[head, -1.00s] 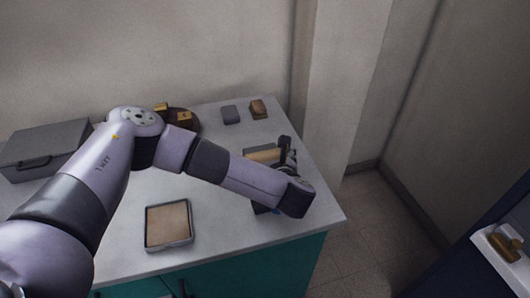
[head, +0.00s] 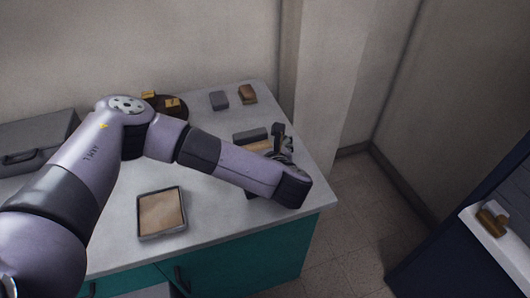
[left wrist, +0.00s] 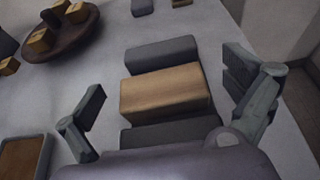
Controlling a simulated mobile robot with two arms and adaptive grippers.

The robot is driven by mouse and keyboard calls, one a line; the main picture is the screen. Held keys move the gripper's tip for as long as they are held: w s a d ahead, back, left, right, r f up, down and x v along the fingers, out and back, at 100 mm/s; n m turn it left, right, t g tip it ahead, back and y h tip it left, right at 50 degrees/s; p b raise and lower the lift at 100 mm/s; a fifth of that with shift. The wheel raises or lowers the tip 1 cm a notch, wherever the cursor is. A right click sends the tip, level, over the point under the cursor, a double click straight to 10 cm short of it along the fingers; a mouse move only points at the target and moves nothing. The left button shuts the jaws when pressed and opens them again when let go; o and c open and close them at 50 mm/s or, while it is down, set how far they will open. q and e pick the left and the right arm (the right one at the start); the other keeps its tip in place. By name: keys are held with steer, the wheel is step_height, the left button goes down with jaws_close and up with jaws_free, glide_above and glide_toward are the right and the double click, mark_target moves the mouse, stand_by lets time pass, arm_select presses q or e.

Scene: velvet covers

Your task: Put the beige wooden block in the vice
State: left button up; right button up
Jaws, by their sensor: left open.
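The beige wooden block (left wrist: 164,91) lies between two dark grey jaws of the vice (left wrist: 161,53), one on each long side; I cannot tell if both jaws touch it. In the head view the block (head: 258,147) is partly hidden by my left arm, and the far vice jaw (head: 249,135) shows behind it. My left gripper (head: 282,147) is over the vice. In the left wrist view my left gripper (left wrist: 165,100) is open, its fingers apart from the block's two ends. The near jaw is partly hidden by my wrist. My right gripper is not in view.
A dark round tray (left wrist: 68,44) with several small wooden pieces stands at the back. A wood-filled shallow tray (head: 138,227) lies near the front edge. A grey block (head: 219,100) and a brown block (head: 248,94) sit at the back. A grey case (head: 38,142) is at left.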

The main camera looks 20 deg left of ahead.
arm_select(q)
steer(key=v, duration=0.8)
steer(key=shift+d+r, duration=0.1)
steer(key=shift+d, duration=0.1)
steer(key=shift+s+d+r, duration=0.15)
steer(key=shift+s, duration=0.4)
